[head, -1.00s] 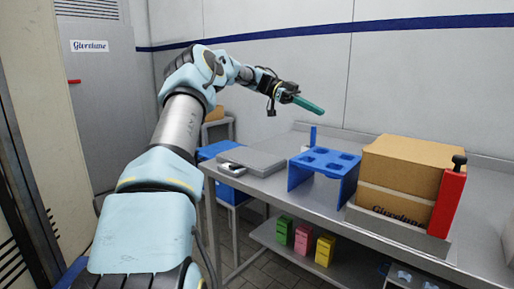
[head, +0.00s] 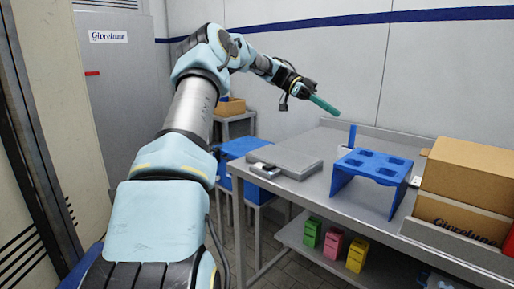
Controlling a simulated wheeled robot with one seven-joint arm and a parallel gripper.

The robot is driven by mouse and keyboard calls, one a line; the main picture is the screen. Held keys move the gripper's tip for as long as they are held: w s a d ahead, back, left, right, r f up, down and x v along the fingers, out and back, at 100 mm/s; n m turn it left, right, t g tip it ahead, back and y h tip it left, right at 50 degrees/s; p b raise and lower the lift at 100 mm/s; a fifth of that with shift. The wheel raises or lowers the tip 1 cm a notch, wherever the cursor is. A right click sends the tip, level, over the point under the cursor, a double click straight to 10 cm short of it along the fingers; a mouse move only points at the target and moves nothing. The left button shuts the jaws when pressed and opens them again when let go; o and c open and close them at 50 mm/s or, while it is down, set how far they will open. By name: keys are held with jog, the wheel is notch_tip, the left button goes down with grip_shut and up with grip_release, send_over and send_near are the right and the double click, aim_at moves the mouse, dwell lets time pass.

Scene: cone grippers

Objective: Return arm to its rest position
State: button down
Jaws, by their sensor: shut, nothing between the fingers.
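My arm (head: 192,112) reaches up and forward from the bottom of the head view, bent at the elbow. My gripper (head: 324,104) has teal fingers that are shut with nothing between them. It hangs in the air above the back of the grey table, pointing right and slightly down. It touches nothing that I can see.
The grey metal table (head: 345,212) carries a flat grey device (head: 287,162), a blue stand with holes (head: 372,172) and cardboard boxes (head: 470,180) at the right. Several small coloured boxes stand on the lower shelf. A blue bin (head: 246,152) and a grey cabinet (head: 118,75) are at the left.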

jog(key=s+a+f+n+t+y+p, duration=0.2)
jog(key=s+a+f+n+t+y, duration=0.35)
jog(key=f+n, duration=0.4)
jog(key=s+a+f+n+t+y+p, duration=0.1)
jog(key=s+a+f+n+t+y, duration=0.1)
jog(key=s+a+n, duration=0.5)
jog(key=s+a+f+n+t+y, duration=0.2)
jog(key=s+a+n, duration=0.4)
jog(key=a, duration=0.9)
jog(key=s+f, duration=0.1)
jog(key=s, duration=0.2)
jog(key=shift+s+a+f+n+t+p, duration=0.2)
jog(key=shift+s+f+n+t+p, duration=0.15)
